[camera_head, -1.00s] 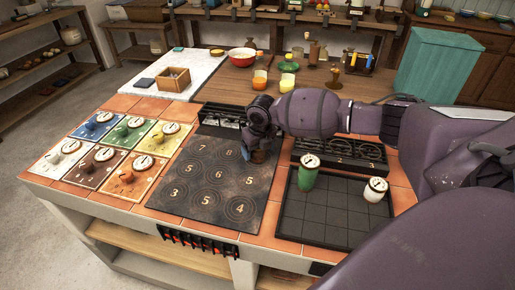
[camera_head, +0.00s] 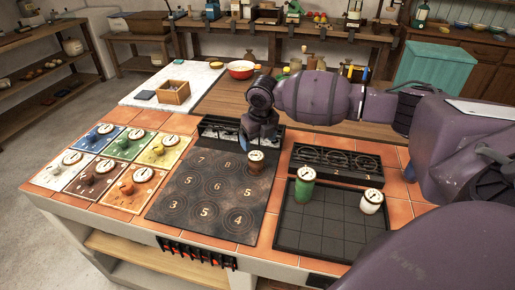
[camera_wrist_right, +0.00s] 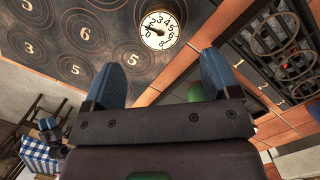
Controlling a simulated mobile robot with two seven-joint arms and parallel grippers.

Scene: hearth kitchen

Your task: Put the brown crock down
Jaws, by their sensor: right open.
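The brown crock (camera_head: 257,163) stands upright at the upper right of the dark numbered stove plate (camera_head: 190,225). Its white dial lid (camera_wrist_right: 159,30) shows at the top of the right wrist view. My right gripper (camera_head: 258,140) is above and just behind the crock in the head view, apart from it. Its two blue fingers (camera_wrist_right: 163,82) are spread with nothing between them.
A black gridded tray (camera_head: 315,225) holds a green crock (camera_head: 300,188) and a white crock (camera_head: 371,201). A black rack (camera_head: 335,160) lies behind it.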

